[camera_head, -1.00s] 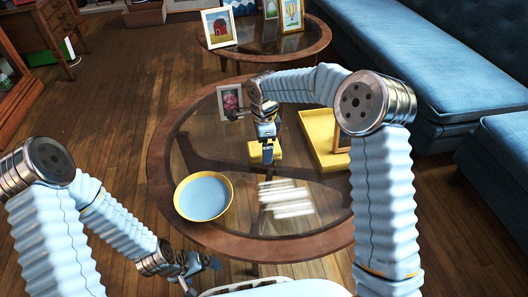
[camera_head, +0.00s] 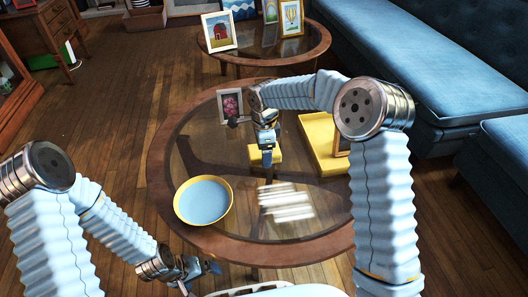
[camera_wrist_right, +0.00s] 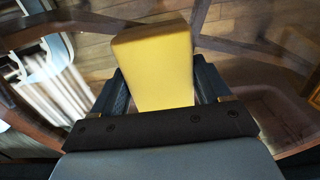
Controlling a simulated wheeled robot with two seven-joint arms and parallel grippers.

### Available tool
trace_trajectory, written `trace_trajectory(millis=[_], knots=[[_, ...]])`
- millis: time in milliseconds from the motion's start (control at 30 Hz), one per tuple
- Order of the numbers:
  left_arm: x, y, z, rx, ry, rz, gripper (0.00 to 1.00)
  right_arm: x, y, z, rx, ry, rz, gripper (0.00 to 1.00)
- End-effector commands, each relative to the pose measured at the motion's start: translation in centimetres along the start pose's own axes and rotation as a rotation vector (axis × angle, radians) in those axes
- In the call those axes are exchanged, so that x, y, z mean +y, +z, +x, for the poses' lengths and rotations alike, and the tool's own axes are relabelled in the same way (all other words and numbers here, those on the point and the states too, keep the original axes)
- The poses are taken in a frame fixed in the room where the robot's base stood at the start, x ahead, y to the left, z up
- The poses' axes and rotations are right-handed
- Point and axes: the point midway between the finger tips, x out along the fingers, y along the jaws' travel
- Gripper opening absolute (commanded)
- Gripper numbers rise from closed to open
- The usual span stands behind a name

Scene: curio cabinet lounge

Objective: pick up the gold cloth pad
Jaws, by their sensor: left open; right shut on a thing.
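My left gripper (camera_head: 203,270) is open and empty, low at the table's front edge.
A blue bowl with a yellow rim (camera_head: 203,201) stands at the table's front left. A yellow tray (camera_head: 318,138) lies right of the pad, partly behind my right arm. A small framed flower picture (camera_head: 230,106) stands behind. A blue sofa (camera_head: 440,85) is at the right.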

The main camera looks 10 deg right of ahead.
Motion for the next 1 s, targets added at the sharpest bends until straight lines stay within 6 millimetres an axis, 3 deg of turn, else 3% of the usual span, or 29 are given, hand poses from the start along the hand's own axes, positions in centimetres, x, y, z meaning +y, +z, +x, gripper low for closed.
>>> trace_trajectory(millis=[233, 500, 733, 1000], knots=[[0.2, 0.0, -0.6, 0.001, -0.001, 0.0, 1.0, 0.2, 0.0, -3.4, 0.0, -0.002, -0.001, 0.46], [0.3, -0.1, -1.1, 0.003, -0.002, -0.001, 1.0, 5.5, 0.1, -9.5, -0.001, -0.004, -0.003, 0.46], [0.3, -0.1, -1.1, 0.003, -0.003, -0.001, 1.0, 11.3, 0.0, -11.6, -0.001, -0.001, -0.001, 0.46], [0.3, -0.1, -1.1, 0.004, -0.003, -0.001, 1.0, 13.9, 0.0, -12.6, -0.001, 0.0, 0.0, 0.46]])
